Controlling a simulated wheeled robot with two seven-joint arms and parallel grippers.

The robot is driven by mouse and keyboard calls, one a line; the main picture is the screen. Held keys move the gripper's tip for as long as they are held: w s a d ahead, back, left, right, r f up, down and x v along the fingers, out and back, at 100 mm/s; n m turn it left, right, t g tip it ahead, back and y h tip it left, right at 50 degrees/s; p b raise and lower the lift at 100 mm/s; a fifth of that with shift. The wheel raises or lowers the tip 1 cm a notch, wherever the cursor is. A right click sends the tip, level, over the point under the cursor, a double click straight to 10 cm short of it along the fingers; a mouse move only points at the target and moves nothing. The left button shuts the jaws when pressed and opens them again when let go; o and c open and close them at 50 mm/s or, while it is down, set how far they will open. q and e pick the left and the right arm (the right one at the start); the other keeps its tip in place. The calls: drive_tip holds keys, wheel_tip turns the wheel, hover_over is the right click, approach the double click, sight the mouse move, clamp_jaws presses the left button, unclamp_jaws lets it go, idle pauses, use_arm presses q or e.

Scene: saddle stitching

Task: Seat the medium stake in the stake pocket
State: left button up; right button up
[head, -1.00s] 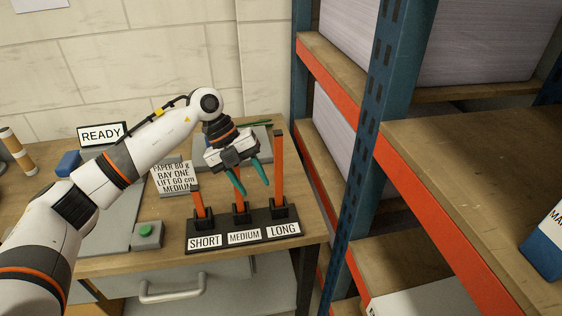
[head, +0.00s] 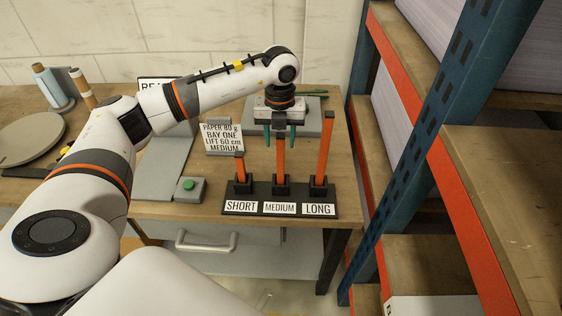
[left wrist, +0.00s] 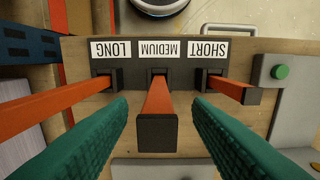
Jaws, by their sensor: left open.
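The medium stake (head: 280,157) is an orange bar standing upright in the middle socket of a dark rack (head: 248,194), above the MEDIUM label. Its dark top end shows in the left wrist view (left wrist: 157,133). My left gripper (head: 280,137) is above the rack, pointing down, with its green fingers open on either side of the medium stake's upper part; in the wrist view (left wrist: 158,130) gaps show on both sides. The short stake (head: 240,170) and the long stake (head: 324,150) stand in the outer sockets. I see no stake pocket that I can identify. My right gripper is out of view.
A sign (head: 220,138) reads PAPER 80 g, BAY ONE, LIFT 60 cm, MEDIUM. A green button box (head: 188,189) sits left of the rack. A blue and orange shelf rack (head: 440,130) with paper stacks stands close on the right.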

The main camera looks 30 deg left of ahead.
sight(281, 146)
use_arm(q)
drive_tip(key=shift+w+f+p, duration=0.2)
drive_tip(key=shift+f+p, duration=0.2)
drive_tip(key=shift+f, duration=1.4)
clamp_jaws()
drive_tip(key=shift+r, duration=0.1)
